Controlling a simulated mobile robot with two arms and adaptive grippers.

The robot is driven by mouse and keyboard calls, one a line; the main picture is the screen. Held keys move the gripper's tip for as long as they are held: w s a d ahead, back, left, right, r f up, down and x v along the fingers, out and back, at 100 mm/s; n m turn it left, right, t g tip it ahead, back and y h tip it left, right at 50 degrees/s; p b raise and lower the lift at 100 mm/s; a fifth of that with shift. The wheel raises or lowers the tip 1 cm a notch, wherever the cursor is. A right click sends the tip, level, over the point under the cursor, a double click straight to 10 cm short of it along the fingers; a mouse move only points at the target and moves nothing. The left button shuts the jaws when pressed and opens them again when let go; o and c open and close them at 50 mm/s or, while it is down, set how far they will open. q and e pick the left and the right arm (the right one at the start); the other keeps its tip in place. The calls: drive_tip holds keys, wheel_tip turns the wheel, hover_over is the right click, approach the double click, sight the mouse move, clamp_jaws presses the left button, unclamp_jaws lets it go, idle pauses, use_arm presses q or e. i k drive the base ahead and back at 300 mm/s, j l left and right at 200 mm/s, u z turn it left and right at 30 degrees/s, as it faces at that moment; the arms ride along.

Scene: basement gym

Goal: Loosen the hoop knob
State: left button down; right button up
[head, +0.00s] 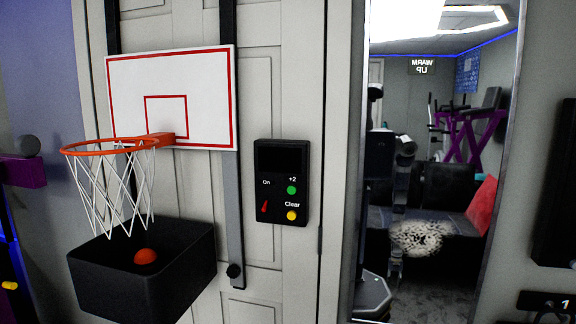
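A small basketball hoop hangs on a white door in the head view, with a white backboard (210,95) edged in red, an orange rim (85,150) and a white net (112,190). A grey vertical strap or rail (233,200) runs down the door below the backboard. A round black knob (235,271) sits near the lower end of this rail. Neither my left nor my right gripper shows in the head view, and nothing touches the knob.
A black bin (130,290) with an orange ball (145,257) is left of the knob. A black score box (281,182) with a red switch and green and yellow buttons is on the door at upper right. A tall mirror (435,180) stands further right. Space before the knob looks clear.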

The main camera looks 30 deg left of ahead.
sight(233, 271)
drive_tip(key=u, duration=1.6)
